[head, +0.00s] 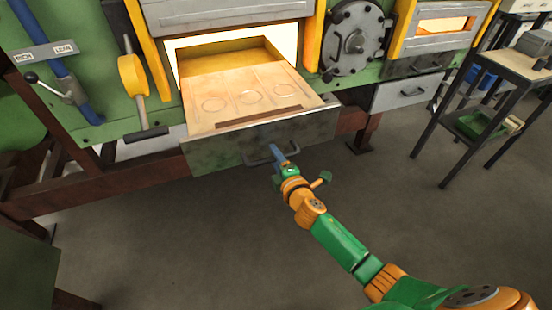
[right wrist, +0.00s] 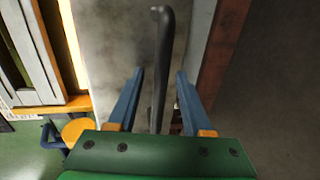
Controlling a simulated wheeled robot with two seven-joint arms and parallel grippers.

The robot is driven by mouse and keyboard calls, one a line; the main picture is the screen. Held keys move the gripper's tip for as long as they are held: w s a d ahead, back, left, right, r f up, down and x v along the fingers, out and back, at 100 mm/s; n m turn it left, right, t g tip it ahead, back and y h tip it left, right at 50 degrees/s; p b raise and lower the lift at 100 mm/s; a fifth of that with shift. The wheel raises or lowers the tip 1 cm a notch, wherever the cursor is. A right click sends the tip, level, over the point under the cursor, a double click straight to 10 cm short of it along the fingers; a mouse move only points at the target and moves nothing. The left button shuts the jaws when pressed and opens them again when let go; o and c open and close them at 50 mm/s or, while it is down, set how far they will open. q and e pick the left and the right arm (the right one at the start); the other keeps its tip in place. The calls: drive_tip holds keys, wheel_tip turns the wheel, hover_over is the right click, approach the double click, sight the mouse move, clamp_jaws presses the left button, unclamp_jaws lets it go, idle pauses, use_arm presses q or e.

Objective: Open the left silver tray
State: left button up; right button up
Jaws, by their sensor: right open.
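The left silver tray (head: 220,153) sticks out of the lit furnace opening. Its top is a pale, glowing slab with several round marks, and its grey front has a dark bar handle (head: 256,161). My right gripper (head: 276,150) is at the right part of this handle. In the right wrist view, the handle (right wrist: 162,40) runs between the two blue fingers of the open right gripper (right wrist: 160,72). Gaps show on both sides of the bar. The fingertips are close to the tray's front. My left gripper is not in view.
A second silver drawer (head: 405,93) with a handle sits to the right, under a smaller furnace window. A yellow-handled lever (head: 132,78) is left of the opening. A black-legged table (head: 510,62) stands at the right. The floor in front is clear.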

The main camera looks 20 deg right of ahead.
drive_tip(key=p+v, duration=0.1)
drive_tip(key=v, duration=0.6)
drive_tip(key=shift+s, duration=0.1)
idle(0.4)
drive_tip(key=s+d+f+m+g, duration=0.2)
drive_tip(key=s+f+m+g, duration=0.3)
drive_tip(key=f, duration=0.6)
drive_tip(key=s+d+f+m+g, duration=0.1)
drive_tip(key=s+f+m+g, duration=0.1)
drive_tip(key=s+f, duration=0.75)
drive_tip(key=s+f+m+g, duration=0.3)
drive_tip(key=s+f, duration=0.4)
drive_tip(key=s, duration=0.5)
drive_tip(key=s+f+m+g, duration=0.4)
drive_tip(key=s+f+m, duration=0.2)
drive_tip(key=s, duration=0.6)
drive_tip(key=shift+a+f+g+h, duration=0.3)
drive_tip(key=shift+a+f, duration=0.1)
drive_tip(key=shift+f, duration=0.55)
